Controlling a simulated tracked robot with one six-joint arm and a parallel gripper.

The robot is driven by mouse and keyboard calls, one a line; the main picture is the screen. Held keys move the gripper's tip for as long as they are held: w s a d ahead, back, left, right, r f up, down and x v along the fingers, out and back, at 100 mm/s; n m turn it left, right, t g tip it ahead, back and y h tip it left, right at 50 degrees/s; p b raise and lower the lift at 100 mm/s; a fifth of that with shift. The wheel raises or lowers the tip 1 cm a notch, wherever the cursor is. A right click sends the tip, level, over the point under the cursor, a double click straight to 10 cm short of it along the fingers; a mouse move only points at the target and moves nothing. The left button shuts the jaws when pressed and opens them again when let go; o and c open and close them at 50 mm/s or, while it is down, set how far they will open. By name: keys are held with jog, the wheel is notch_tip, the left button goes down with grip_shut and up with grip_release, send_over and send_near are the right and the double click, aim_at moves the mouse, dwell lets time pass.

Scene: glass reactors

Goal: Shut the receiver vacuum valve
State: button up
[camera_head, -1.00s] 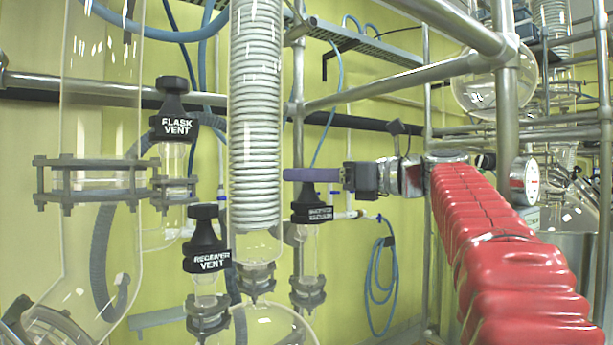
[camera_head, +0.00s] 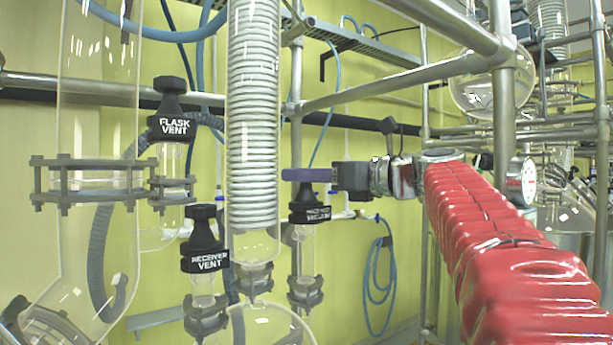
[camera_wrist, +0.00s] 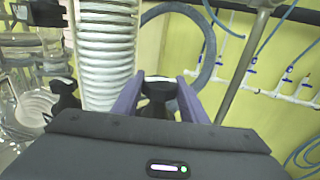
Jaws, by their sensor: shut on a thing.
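The black-capped valve (camera_head: 310,212) stands upright on a glass neck just right of the coiled condenser. The white lettering on its cap is too small to read surely. My gripper (camera_head: 297,175) reaches in from the right, level, with its purple fingers at the top of this cap. In the wrist view my gripper (camera_wrist: 158,80) has one finger on each side of the black knob (camera_wrist: 158,92) and is shut on it. The lower part of the valve is hidden there behind the gripper body.
The receiver vent valve (camera_head: 205,250) and flask vent valve (camera_head: 172,125) stand to the left. The glass condenser (camera_head: 254,120) is close beside my fingers. Steel frame tubes (camera_head: 440,72) cross above my arm. A blue hose coil (camera_head: 380,280) hangs on the wall.

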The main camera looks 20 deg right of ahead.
jog(key=shift+m+t+h, duration=0.55)
jog(key=shift+m+h, duration=0.55)
jog(key=shift+h, duration=0.5)
jog(key=shift+m+t+h, duration=0.55)
jog(key=shift+m+h, duration=0.55)
jog(key=shift+h, duration=0.5)
jog(key=shift+f+m+h, duration=0.15)
jog(key=shift+m+h, duration=0.65)
jog(key=shift+h, duration=0.5)
jog(key=shift+d+h, duration=0.1)
jog(key=shift+h, duration=0.2)
jog(key=o, duration=0.9)
jog(key=shift+c, duration=0.2)
jog(key=s, duration=0.8)
jog(key=shift+a, duration=0.2)
